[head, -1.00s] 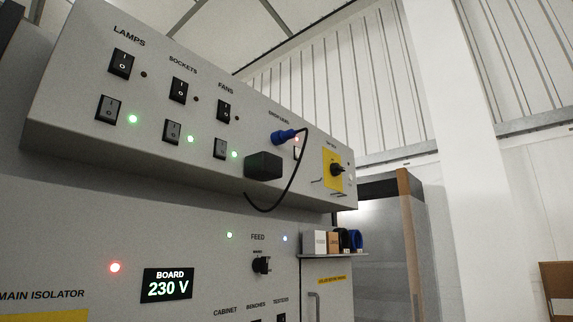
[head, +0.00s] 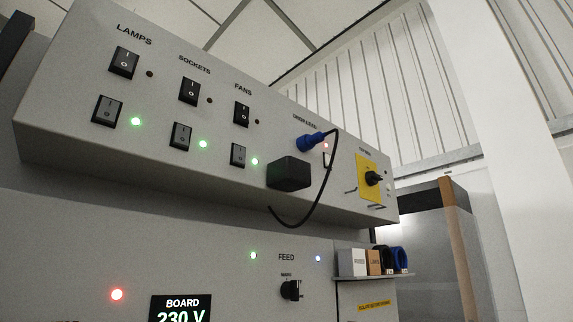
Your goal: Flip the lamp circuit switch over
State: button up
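The lamp circuit switch (head: 124,62) is a black rocker marked I and O under the label LAMPS, at the upper left of the sloped grey panel (head: 60,140) in the head view. A dark indicator (head: 150,74) sits to its right. A second black rocker (head: 108,111) sits below it, with a lit green indicator (head: 136,121) beside it. Which of the two rockers is the one meant, I cannot tell from the label alone. My gripper is not in view.
SOCKETS (head: 189,91) and FANS (head: 242,113) rockers stand to the right. A blue plug (head: 312,141) with a hanging black cable and a black box (head: 289,173) protrude from the panel. A yellow-plated rotary switch (head: 373,179) is farther right. A display (head: 180,308) shows 230 V.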

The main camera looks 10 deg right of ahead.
aim_at(109, 109)
jog(key=u, duration=0.75)
